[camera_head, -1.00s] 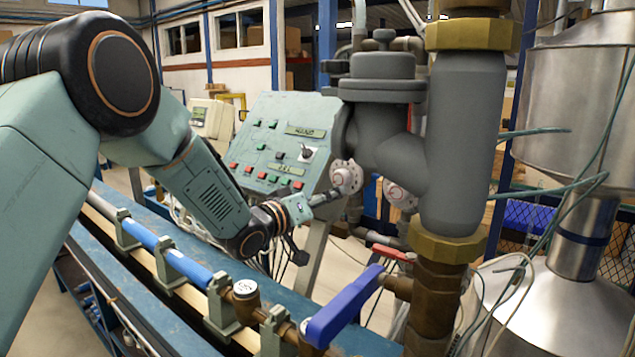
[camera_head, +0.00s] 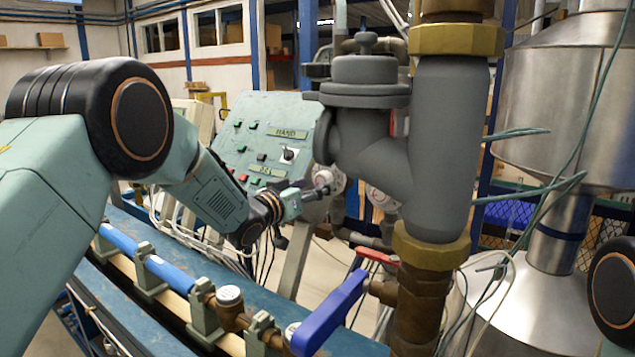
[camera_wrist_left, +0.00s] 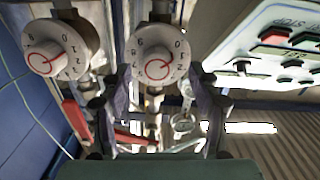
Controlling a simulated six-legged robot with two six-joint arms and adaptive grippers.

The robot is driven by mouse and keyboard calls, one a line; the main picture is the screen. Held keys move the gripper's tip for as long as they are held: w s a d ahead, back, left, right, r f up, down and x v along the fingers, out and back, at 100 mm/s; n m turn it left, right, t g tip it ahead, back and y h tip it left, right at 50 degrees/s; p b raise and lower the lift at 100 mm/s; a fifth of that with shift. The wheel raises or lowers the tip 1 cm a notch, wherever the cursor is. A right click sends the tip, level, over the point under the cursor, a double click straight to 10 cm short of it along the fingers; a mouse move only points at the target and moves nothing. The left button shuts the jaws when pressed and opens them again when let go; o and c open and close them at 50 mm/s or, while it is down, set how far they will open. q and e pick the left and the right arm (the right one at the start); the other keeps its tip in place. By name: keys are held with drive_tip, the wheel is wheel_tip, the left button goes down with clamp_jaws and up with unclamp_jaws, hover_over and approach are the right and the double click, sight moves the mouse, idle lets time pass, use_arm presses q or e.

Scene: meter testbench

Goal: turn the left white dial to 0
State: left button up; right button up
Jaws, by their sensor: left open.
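The left white dial (camera_head: 330,179) is a round numbered knob beside the control panel. In the left wrist view this dial (camera_wrist_left: 157,64) is near the middle, upside down, with a red ring and a red pointer line. The right white dial (camera_head: 382,198) is partly hidden behind the grey pipe; it shows in the wrist view (camera_wrist_left: 57,50) at upper left. My left gripper (camera_head: 312,193) is open at the left dial. In the wrist view its dark fingers (camera_wrist_left: 164,82) stand either side of the dial's lower part; I see no clear contact. My right gripper is out of view.
The sloping control panel (camera_head: 262,140) stands left of the dials. The thick grey pipe fitting (camera_head: 445,150) is close on the right. A blue lever (camera_head: 330,312) and a red handle (camera_head: 377,256) lie below. A blue-pipe bench runs along the lower left.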

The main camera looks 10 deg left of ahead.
sight(324, 180)
use_arm(q)
drive_tip(key=shift+w+d, duration=0.2)
drive_tip(key=shift+w, duration=0.3)
drive_tip(key=shift+w+d+r, duration=0.25)
drive_tip(key=shift+w+d, duration=0.1)
drive_tip(key=shift+d, duration=0.2)
drive_tip(key=shift+w+a+f, duration=0.2)
drive_tip(key=shift+w, duration=0.1)
drive_tip(key=shift+c, duration=1)
drive_tip(key=shift+s+d+r, duration=0.15)
drive_tip(key=c, duration=0.7)
drive_tip(key=shift+c, duration=1.4)
drive_tip(key=shift+n+p, duration=0.6)
drive_tip(key=shift+n, duration=0.1)
